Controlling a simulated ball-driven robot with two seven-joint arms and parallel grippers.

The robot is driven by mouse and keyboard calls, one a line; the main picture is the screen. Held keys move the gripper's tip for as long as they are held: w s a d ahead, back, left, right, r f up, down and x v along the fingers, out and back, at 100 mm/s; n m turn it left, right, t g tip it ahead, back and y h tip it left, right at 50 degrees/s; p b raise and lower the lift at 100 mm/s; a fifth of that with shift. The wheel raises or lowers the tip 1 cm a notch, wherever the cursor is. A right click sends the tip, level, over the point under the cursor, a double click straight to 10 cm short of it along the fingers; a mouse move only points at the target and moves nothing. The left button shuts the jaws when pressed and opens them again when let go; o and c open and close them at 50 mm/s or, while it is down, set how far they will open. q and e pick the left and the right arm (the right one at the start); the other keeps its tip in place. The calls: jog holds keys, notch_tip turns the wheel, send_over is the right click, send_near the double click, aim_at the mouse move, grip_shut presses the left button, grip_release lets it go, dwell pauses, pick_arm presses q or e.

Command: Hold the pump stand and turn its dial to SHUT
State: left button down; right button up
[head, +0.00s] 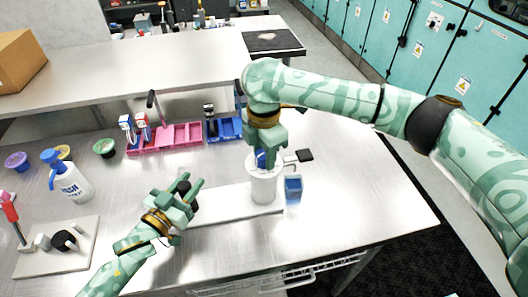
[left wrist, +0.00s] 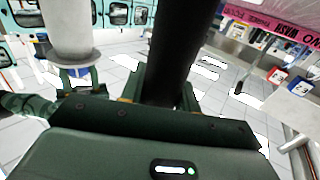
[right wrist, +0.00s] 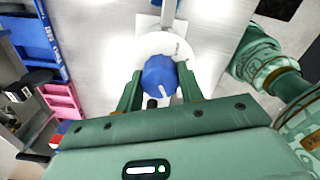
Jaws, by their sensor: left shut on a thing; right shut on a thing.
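The pump stand has a long white base plate (head: 220,207) and a white cylinder (head: 266,187) at its right end. A blue dial (right wrist: 158,76) with a white pointer mark sits on top of the cylinder, inside a white ring (right wrist: 178,45) whose lettering I cannot read. My right gripper (head: 264,153) comes from above and is shut on the dial; its fingers flank the dial in the right wrist view. My left gripper (head: 190,190) is shut on the stand's black post (left wrist: 172,50) near the plate's left end. Its fingers partly hide the post in the head view.
A blue cup (head: 293,188) stands right of the cylinder, near a black-ended side arm (head: 304,155). Pink trays (head: 170,138) and a blue tray (head: 226,130) lie behind. A spray bottle (head: 70,178) and another white stand (head: 60,258) are at left. The front right table is clear.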

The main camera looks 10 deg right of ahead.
aim_at(264, 153)
pick_arm(q)
jog(key=shift+f, duration=0.1)
pick_arm(e)
jog(key=shift+n, duration=0.3)
jog(key=o, duration=1)
notch_tip(264, 153, up, 12)
pick_arm(q)
jog(key=c, duration=0.9)
grip_release()
jog(key=shift+c, duration=0.2)
